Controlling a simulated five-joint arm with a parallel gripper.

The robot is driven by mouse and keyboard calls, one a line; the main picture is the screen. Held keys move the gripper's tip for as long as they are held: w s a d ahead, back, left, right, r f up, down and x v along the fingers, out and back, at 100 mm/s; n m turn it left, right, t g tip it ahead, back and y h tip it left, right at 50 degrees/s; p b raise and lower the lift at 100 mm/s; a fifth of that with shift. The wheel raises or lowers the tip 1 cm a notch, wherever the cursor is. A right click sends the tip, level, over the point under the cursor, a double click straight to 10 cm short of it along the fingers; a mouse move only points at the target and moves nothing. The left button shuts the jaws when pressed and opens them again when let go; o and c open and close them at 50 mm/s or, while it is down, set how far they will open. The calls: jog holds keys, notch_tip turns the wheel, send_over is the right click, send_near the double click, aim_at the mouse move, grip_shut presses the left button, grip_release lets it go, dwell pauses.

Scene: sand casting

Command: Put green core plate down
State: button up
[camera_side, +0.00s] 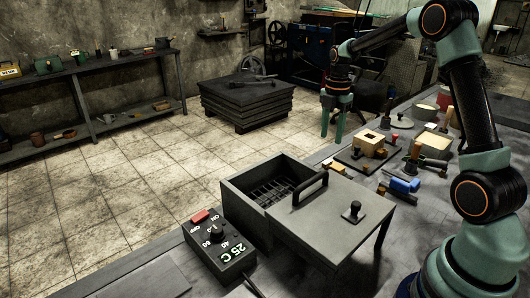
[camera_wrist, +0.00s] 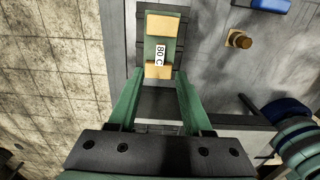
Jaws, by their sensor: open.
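My gripper (camera_side: 331,138) hangs with its two green fingers pointing down, beside the work table's edge in the side view. In the wrist view my gripper (camera_wrist: 158,84) is open, its fingers spread apart with nothing between them. Just beyond the fingertips lies a green plate (camera_wrist: 151,44) with a white "80 C" label.
A grey box (camera_side: 235,189) with a handled lid and a dial controller (camera_side: 219,247) stand in front. Several tools, a blue item (camera_side: 405,184) and sand-filled containers (camera_side: 435,140) crowd the table on the right. A low dark stand (camera_side: 248,98) is on the floor behind.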

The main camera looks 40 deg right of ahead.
jog(key=s+a+r+m+t, duration=0.2)
jog(key=s+a+r+m, duration=0.3)
jog(key=s+a+m, duration=0.2)
jog(key=s+a+r+m+t, duration=0.3)
jog(key=s+a+r+m, duration=0.2)
jog(key=a+m, duration=0.6)
jog(key=shift+s+a+t, duration=0.3)
jog(key=shift+s+a, duration=0.7)
jog(key=shift+s, duration=0.25)
jog(key=shift+r, duration=0.1)
jog(key=shift+c, duration=0.2)
